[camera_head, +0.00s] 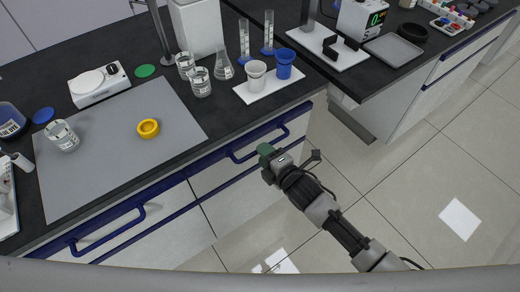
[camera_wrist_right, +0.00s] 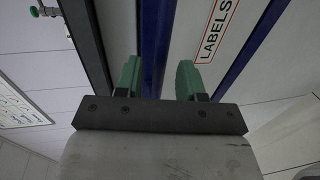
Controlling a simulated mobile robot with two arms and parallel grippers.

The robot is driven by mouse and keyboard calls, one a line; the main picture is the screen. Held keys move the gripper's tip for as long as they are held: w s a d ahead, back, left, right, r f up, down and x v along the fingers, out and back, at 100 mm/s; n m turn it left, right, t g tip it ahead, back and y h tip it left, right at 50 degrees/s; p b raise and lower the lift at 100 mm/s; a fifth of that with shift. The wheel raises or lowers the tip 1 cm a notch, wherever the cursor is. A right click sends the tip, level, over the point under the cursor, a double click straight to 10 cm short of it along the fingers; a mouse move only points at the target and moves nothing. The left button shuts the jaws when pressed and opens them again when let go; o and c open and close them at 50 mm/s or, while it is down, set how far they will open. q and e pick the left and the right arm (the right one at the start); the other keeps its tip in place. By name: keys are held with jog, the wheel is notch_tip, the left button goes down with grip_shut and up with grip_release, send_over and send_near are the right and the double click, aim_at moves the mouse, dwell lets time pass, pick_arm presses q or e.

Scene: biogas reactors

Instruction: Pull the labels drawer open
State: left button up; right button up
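The labels drawer carries a red-framed "LABELS" sign (camera_wrist_right: 216,30) in the right wrist view. In the head view, the drawer front with a blue bar handle (camera_head: 240,157) is beside my right gripper (camera_head: 265,151) and looks closed. The sign is not readable there. In the right wrist view, the green fingers of my right gripper (camera_wrist_right: 160,78) are apart. A long blue bar (camera_wrist_right: 156,40) runs between them, nearer the left finger; I cannot tell whether they touch. My left gripper is not in view.
Another blue handle (camera_head: 105,231) is on the drawer front at left. The dark counter (camera_head: 140,57) above holds a grey mat (camera_head: 105,165), a yellow ring (camera_head: 148,128), beakers and a white tray (camera_head: 268,88) with two cups. The tiled floor (camera_head: 420,180) at right is clear.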

jog(key=shift+x, duration=1.45)
jog(key=shift+d, duration=0.1)
jog(key=shift+c, duration=0.5)
grip_shut()
